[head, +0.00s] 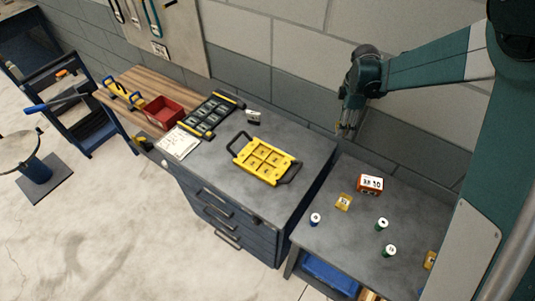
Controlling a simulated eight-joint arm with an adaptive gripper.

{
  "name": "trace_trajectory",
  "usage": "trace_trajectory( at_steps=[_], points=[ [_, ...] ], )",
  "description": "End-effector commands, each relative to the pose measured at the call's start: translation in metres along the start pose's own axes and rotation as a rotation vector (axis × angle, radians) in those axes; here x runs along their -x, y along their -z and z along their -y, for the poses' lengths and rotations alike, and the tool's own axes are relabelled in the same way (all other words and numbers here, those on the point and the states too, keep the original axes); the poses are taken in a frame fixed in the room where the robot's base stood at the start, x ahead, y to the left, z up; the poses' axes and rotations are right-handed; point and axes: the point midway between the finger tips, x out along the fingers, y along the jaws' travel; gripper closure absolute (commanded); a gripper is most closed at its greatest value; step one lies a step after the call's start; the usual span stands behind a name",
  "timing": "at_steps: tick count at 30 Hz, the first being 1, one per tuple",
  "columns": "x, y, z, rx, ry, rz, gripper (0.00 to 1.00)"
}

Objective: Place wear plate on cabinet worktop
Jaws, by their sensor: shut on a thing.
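My gripper (346,130) hangs at the upper middle right, in front of the block wall, with its fingers pointing down. It is shut on a small, thin, brownish piece, taken as the wear plate, which barely shows between the fingertips; its shape is mostly hidden. The gripper appears raised, beyond the right back part of the cabinet worktop (304,148). The worktop is a flat grey surface on a dark blue drawer cabinet (225,220). No other wear plate can be made out.
On the worktop are a yellow mould frame with black handles (262,158), a black tray (213,115), a white sheet (177,143) and a small labelled block (253,116). A lower bench (345,232) at right holds a red box (370,184) and several small parts. The worktop's right back is clear.

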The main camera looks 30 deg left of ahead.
Motion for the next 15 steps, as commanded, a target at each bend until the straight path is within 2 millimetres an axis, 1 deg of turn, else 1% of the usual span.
trace_trajectory(
  at_steps=[1,8,14,15],
  points=[
    [0.002,0.017,-0.007,0.019,0.000,0.000,0.78],
    [-0.003,0.085,-0.033,0.097,0.000,0.000,0.78],
    [-0.012,0.148,-0.055,0.169,0.000,0.000,0.78],
    [-0.015,0.161,-0.059,0.184,0.000,0.000,0.78]
  ],
)
